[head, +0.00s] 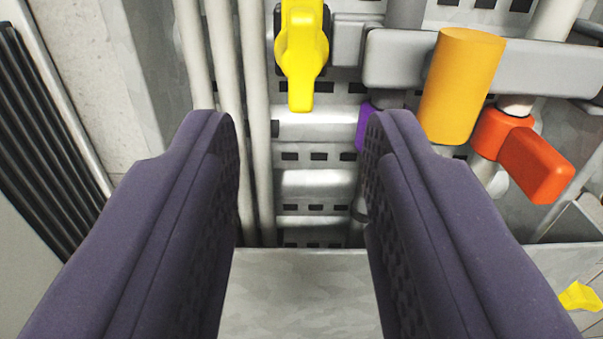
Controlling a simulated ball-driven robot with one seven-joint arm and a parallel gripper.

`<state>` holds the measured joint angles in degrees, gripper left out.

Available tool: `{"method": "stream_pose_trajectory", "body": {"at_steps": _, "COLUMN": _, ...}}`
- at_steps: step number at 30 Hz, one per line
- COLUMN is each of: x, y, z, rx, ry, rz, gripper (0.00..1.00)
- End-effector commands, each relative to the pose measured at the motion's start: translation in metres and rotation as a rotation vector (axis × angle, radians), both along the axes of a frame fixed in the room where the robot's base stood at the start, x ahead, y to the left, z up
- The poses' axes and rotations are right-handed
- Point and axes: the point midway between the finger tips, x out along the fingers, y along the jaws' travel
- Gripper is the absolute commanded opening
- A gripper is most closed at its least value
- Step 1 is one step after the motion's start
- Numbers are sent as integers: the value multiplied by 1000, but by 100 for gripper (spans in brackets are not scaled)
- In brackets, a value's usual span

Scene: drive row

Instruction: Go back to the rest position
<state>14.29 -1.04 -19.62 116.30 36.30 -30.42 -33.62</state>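My gripper (301,135) fills the lower middle of the head view. Its two dark purple fingers stand well apart, with nothing between them. Through the gap I see slotted metal rails and a grey surface below. A yellow handle (301,55) hangs vertically just beyond and above the fingertips, apart from both. An orange-yellow cylinder (462,85) is to the right, beyond the right finger. The right finger partly hides a small purple part (363,130).
Pale vertical pipes (228,60) run on the left. A grey horizontal bar (540,68) crosses the upper right. An orange-red handle (522,155) sits at the right. A black ribbed panel (45,130) is at the far left. A yellow piece (580,297) shows at the lower right.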

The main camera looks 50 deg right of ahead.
Motion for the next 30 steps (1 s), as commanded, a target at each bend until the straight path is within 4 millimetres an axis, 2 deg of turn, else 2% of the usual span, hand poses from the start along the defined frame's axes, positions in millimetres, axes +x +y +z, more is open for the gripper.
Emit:
{"method": "stream_pose_trajectory", "body": {"at_steps": 7, "x": 4, "y": 5, "z": -5, "rx": 3, "ry": -4, "rz": 20, "gripper": 39}}
{"method": "stream_pose_trajectory", "body": {"at_steps": 11, "x": 25, "y": 33, "z": -24, "rx": 20, "ry": -22, "rz": 126, "gripper": 39}}
{"method": "stream_pose_trajectory", "body": {"at_steps": 15, "x": 54, "y": 91, "z": -52, "rx": 52, "ry": -32, "rz": 320, "gripper": 39}}
{"method": "stream_pose_trajectory", "body": {"at_steps": 20, "x": 70, "y": 167, "z": -82, "rx": 84, "ry": -9, "rz": 532, "gripper": 39}}
{"method": "stream_pose_trajectory", "body": {"at_steps": 25, "x": 62, "y": 243, "z": -116, "rx": 103, "ry": 45, "rz": 707, "gripper": 39}}
{"method": "stream_pose_trajectory", "body": {"at_steps": 30, "x": 36, "y": 306, "z": -152, "rx": 111, "ry": 116, "rz": 826, "gripper": 39}}
